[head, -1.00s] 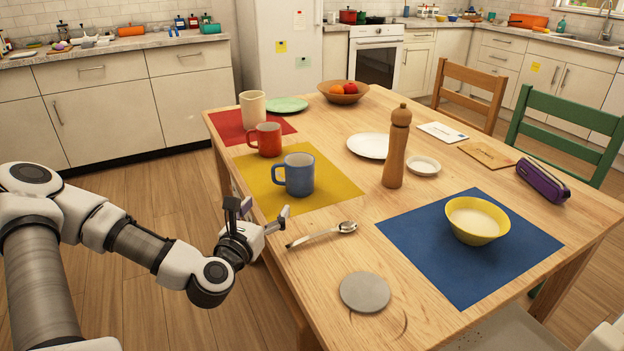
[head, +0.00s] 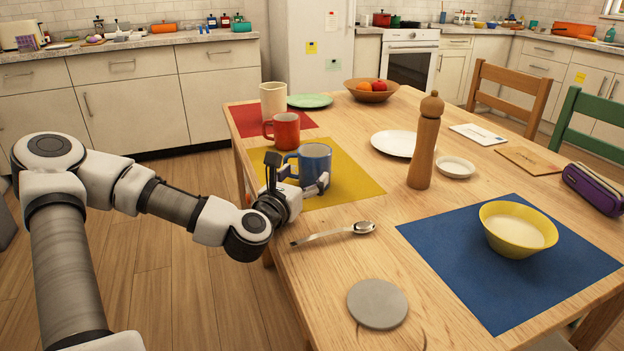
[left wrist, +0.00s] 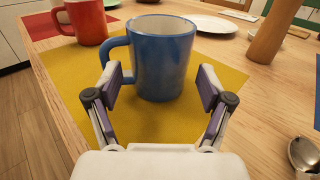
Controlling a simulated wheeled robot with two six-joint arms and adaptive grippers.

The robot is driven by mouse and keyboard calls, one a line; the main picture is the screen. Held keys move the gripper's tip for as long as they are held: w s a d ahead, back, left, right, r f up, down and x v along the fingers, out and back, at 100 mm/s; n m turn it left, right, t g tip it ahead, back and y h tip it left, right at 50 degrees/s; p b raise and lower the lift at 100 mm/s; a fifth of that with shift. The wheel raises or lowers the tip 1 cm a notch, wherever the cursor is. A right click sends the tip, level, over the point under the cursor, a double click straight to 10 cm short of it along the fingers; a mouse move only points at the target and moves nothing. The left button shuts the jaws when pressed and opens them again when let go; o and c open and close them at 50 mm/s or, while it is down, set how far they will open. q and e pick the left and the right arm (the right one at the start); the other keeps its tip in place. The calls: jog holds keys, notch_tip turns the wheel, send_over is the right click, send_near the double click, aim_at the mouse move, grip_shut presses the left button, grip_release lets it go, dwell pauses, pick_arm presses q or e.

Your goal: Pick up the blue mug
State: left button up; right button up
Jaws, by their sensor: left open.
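The blue mug (head: 315,163) stands upright on the yellow placemat (head: 352,185), its handle toward the left. In the left wrist view the blue mug (left wrist: 162,62) is straight ahead, with its handle on the left. My left gripper (head: 297,172) is open at the near side of the mug. In the left wrist view its fingers (left wrist: 160,88) are spread, one on each side of the mug's lower near part. The left finger is close to the handle; I cannot tell whether they touch. My right gripper is not in view.
A red mug (head: 285,131) and a cream cup (head: 273,102) stand behind the blue mug. A spoon (head: 335,234) lies in front. A wooden pepper mill (head: 424,150) stands to the right, near a white plate (head: 393,144). A yellow bowl (head: 515,230) sits on a blue placemat.

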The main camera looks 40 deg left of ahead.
aim_at(308, 171)
pick_arm(q)
jog(key=x, duration=0.2)
jog(key=shift+w+a+f+b, duration=0.15)
jog(key=shift+w+b, duration=0.25)
jog(key=shift+w+a, duration=0.1)
jog(key=shift+w, duration=0.3)
jog(key=c, duration=1.2)
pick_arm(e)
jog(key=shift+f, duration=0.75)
pick_arm(q)
jog(key=shift+r, duration=0.25)
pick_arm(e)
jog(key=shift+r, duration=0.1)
